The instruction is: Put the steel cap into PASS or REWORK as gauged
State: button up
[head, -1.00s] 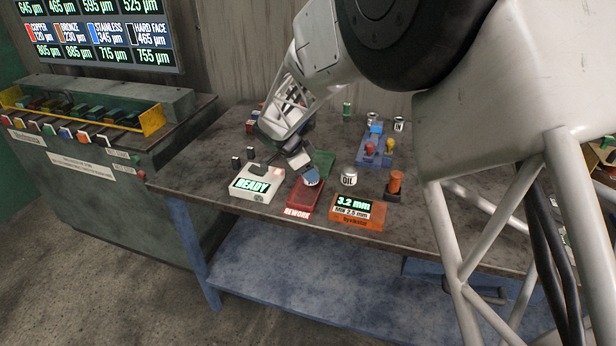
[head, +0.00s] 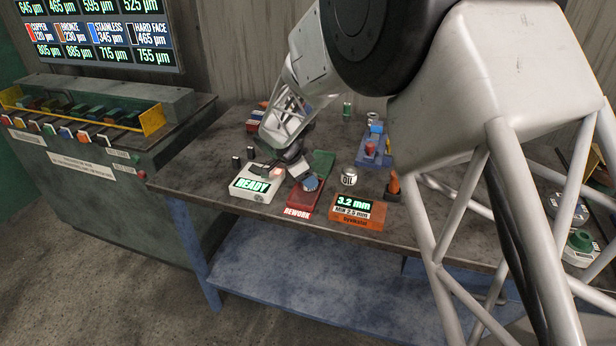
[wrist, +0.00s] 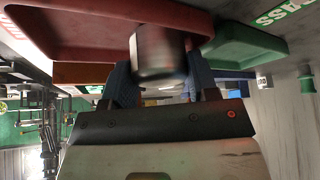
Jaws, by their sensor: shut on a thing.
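My gripper (wrist: 160,78) has its blue fingers shut on the steel cap (wrist: 158,50), seen blurred in the wrist view. In the head view the cap (head: 311,183) is small, at the gripper over the red REWORK tray (head: 301,203). The red tray (wrist: 60,40) also fills the upper left of the wrist view. The green PASS tray (head: 323,160) lies behind the red one; it also shows in the wrist view (wrist: 245,45). I cannot tell whether the cap touches a tray. The orange gauge (head: 358,212) reads 3.2 mm, with MIN 2.5 mm under it.
A white device (head: 256,184) showing READY stands left of the red tray. An OIL can (head: 348,177) and an orange-topped piece (head: 394,185) stand to the right. A blue stand (head: 375,153) is further back. A wall screen (head: 98,35) lists micrometre values.

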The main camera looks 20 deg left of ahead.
jog(key=shift+f, duration=0.15)
jog(key=o, duration=0.8)
jog(key=shift+o, duration=0.2)
jog(key=v, duration=1.2)
dwell(0.6)
